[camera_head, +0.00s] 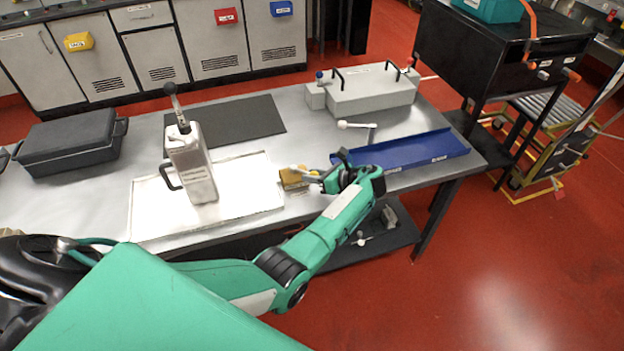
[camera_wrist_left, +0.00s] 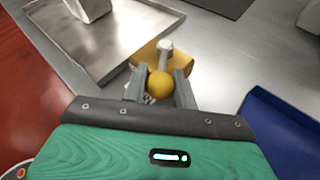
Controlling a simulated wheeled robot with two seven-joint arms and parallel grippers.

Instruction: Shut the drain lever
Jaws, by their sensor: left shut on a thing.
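The drain lever has a yellow ball knob (camera_wrist_left: 160,85) and a grey shaft leading to a round pivot on a yellow body (camera_wrist_left: 147,52). In the head view the yellow body (camera_head: 293,178) sits at the table's front edge, right of the white tray. My left gripper (camera_head: 316,178) reaches it from the right. In the left wrist view my left gripper (camera_wrist_left: 159,88) has a finger on each side of the knob and is shut on it. In the head view the gripper hides much of the lever. My right gripper is not in view.
A metal canister (camera_head: 192,165) stands in the shallow tray (camera_head: 145,215). A blue tray (camera_head: 430,150) lies right of my gripper, with a white-handled lever (camera_head: 357,126) behind it. A grey box (camera_head: 370,92) stands at the back, and a dark case (camera_head: 70,145) at left.

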